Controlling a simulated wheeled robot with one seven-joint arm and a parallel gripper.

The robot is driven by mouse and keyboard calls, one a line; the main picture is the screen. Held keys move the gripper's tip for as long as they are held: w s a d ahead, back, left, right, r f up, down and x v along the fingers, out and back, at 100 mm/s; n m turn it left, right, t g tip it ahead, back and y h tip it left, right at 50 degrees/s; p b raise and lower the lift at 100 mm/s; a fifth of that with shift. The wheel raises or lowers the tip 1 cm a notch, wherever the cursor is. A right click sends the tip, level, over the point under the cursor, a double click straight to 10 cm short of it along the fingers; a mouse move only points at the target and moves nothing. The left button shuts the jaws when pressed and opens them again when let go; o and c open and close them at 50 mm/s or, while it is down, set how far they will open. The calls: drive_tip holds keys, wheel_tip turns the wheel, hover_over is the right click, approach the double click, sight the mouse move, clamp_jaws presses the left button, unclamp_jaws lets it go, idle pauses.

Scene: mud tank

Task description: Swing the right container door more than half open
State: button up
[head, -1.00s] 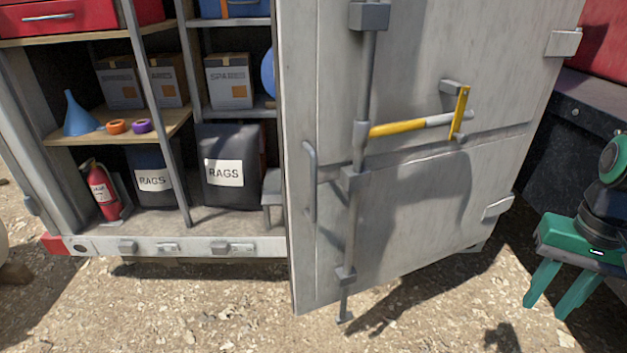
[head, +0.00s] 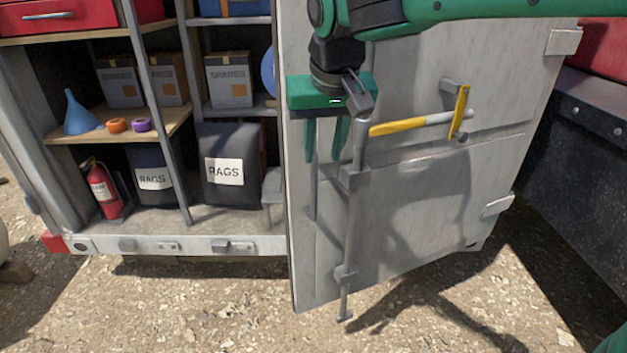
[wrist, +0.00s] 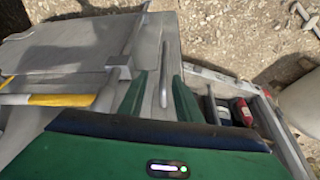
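The right container door (head: 420,225) is a grey steel panel, standing partly open to the right of the shelves. Its vertical grab handle (head: 312,195) is near its free left edge; my gripper hides the handle's top. A locking rod (head: 350,235) with a yellow-and-white lever (head: 410,125) runs down the door. My green gripper (head: 324,155) is open in front of the door, fingers pointing down over the handle. In the wrist view the handle (wrist: 164,75) shows between the two fingers (wrist: 158,85). I cannot tell whether they reach around it or touch it.
The open container holds shelves with boxes (head: 228,80), black rag bags (head: 222,170) and a fire extinguisher (head: 102,188). A dark, red-topped body (head: 580,150) stands right of the door. The gravel (head: 200,310) in front is clear.

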sight(315, 174)
drive_tip(key=x, duration=0.7)
drive_tip(key=a+x, duration=0.1)
drive_tip(key=x, duration=0.2)
drive_tip(key=shift+w+f, duration=0.2)
clamp_jaws()
